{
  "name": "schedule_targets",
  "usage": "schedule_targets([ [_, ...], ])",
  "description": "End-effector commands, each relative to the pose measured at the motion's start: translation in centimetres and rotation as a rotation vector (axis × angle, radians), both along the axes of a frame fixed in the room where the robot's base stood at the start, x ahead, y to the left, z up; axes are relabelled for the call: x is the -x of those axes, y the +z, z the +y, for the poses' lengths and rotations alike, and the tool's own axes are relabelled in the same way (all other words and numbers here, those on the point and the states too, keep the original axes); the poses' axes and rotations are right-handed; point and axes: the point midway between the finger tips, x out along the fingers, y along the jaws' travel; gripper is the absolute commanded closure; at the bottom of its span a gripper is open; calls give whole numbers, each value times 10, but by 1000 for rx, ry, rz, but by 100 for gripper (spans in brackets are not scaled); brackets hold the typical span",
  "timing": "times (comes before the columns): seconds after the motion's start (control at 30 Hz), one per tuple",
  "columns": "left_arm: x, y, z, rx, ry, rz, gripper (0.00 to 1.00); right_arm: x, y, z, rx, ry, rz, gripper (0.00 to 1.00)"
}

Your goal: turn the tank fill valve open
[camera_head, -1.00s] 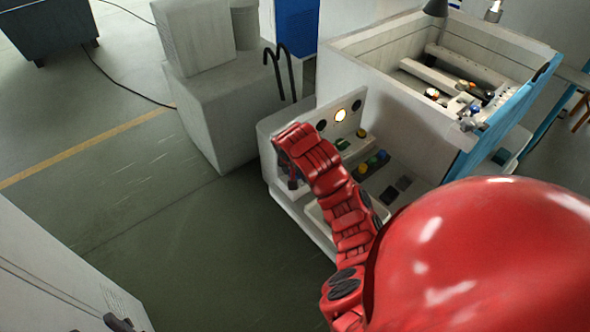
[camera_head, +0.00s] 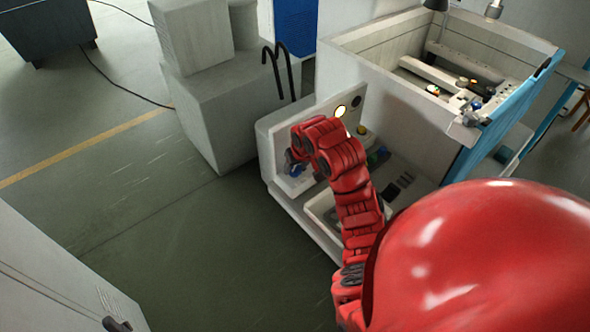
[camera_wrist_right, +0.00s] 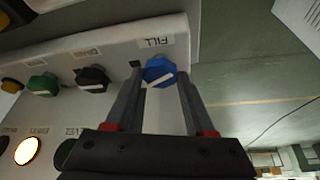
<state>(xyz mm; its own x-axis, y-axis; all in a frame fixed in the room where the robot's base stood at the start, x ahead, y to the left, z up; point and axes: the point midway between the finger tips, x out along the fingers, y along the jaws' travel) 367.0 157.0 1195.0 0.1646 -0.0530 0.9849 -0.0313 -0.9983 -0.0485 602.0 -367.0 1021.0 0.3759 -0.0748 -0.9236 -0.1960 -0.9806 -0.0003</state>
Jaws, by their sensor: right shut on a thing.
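The tank fill valve is a blue knob (camera_wrist_right: 160,71) with a pale slanted stripe, beside a label reading FILL upside down in the right wrist view. It sits at the end of the pale control panel (camera_wrist_right: 70,48). My right gripper (camera_wrist_right: 159,74) has its two dark fingers on either side of the blue knob and is shut on it. In the head view the gripper (camera_head: 293,162) reaches the panel's left end, and the blue knob (camera_head: 296,170) shows only partly behind it. My left gripper is not in view.
A green knob (camera_wrist_right: 42,85) and a black knob (camera_wrist_right: 93,79) sit along the same panel. A lit round lamp (camera_wrist_right: 27,151) is near them. The open machine tank (camera_head: 375,50) stands behind the panel. Clear green floor (camera_head: 190,240) lies to the left.

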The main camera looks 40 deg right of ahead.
Motion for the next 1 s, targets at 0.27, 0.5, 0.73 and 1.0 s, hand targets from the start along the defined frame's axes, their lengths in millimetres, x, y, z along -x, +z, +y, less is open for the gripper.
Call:
schedule_targets([
  [0.27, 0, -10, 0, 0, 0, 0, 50, -1, 1, -4, 1, 259, -5, 100],
  [0.5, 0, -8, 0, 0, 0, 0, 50, -1, 2, -5, -1, 488, -3, 100],
  [0.73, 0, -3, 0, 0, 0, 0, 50, -2, 3, -7, -1, 702, -2, 100],
  [1.0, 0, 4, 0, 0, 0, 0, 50, -3, 2, -8, 1, 908, -2, 100],
])
